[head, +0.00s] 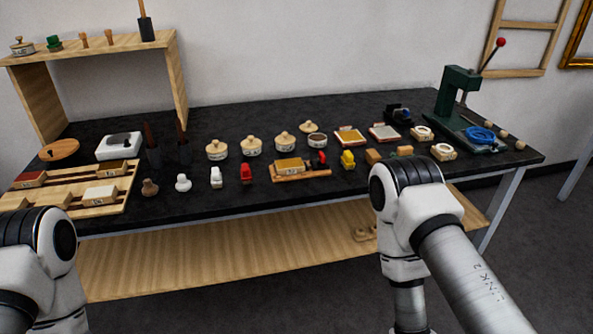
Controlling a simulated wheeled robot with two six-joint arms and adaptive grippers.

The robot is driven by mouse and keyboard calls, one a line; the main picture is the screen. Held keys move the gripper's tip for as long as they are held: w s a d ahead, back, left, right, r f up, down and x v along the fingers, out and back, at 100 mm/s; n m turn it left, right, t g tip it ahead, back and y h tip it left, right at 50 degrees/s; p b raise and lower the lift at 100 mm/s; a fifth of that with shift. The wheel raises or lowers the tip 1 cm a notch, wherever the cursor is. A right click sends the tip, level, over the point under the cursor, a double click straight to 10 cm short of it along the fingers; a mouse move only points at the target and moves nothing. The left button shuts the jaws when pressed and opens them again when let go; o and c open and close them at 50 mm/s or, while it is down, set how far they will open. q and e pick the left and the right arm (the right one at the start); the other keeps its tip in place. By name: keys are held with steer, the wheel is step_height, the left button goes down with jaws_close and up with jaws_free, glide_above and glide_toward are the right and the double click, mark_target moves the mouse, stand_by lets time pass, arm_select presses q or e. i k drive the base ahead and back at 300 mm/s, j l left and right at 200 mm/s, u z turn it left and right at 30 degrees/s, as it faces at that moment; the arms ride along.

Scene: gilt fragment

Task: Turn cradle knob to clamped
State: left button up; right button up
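A wooden cradle (301,176) lies near the front edge of the black-topped table, around its middle. A small block (288,165) with a tan top and a pale marked front sits on it. A small red knob (322,157) with a black part beside it is at the cradle's right end. The knob's setting is too small to read. My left arm shows at the lower left and my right arm at the lower right, in front of the table. Neither gripper is in view, and nothing of mine touches the cradle.
Small red, white and yellow pieces (348,159) stand beside the cradle along the front edge. Lidded jars (285,142) stand behind it. A wooden tray (117,199) is at left, a green press (457,92) at right. The back middle of the table (255,112) is clear.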

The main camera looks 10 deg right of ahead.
mark_target(321, 161)
steer(key=i+l+z, duration=0.15)
steer(key=l+z, duration=0.2)
steer(key=i+l+z, duration=0.2)
steer(key=z, duration=0.15)
steer(key=i+l+z, duration=0.35)
steer(key=k+j, duration=0.05)
steer(key=k, duration=0.05)
